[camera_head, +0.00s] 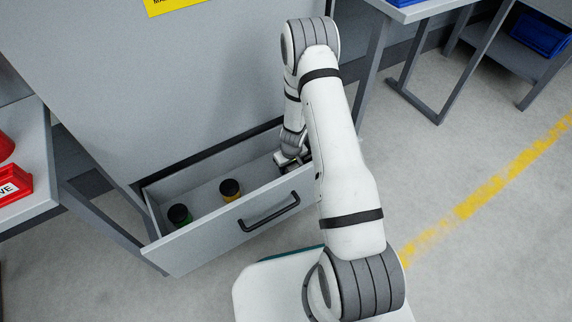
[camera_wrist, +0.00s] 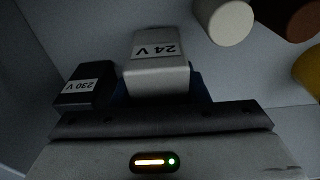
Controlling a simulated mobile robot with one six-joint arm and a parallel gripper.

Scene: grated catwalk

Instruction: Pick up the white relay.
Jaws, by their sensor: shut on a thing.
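The white relay (camera_wrist: 158,72), a white block marked "24 V", is in the middle of the wrist view, right in front of my gripper (camera_head: 290,160). My gripper is inside the open drawer at its right end and is shut on the white relay. Dark blue parts show at both sides of the relay; the fingertips are mostly hidden. A black relay (camera_wrist: 86,85) marked "230 V" is just left of it in the wrist view. In the head view my gripper and arm hide the relays.
The open drawer (camera_head: 205,238) has a black handle (camera_head: 269,212). Inside are a green jar (camera_head: 180,215) and a yellow jar (camera_head: 230,190), both black-lidded. The wrist view shows a white cylinder (camera_wrist: 224,22) and a brown thing (camera_wrist: 290,15). A table (camera_head: 25,180) stands left.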

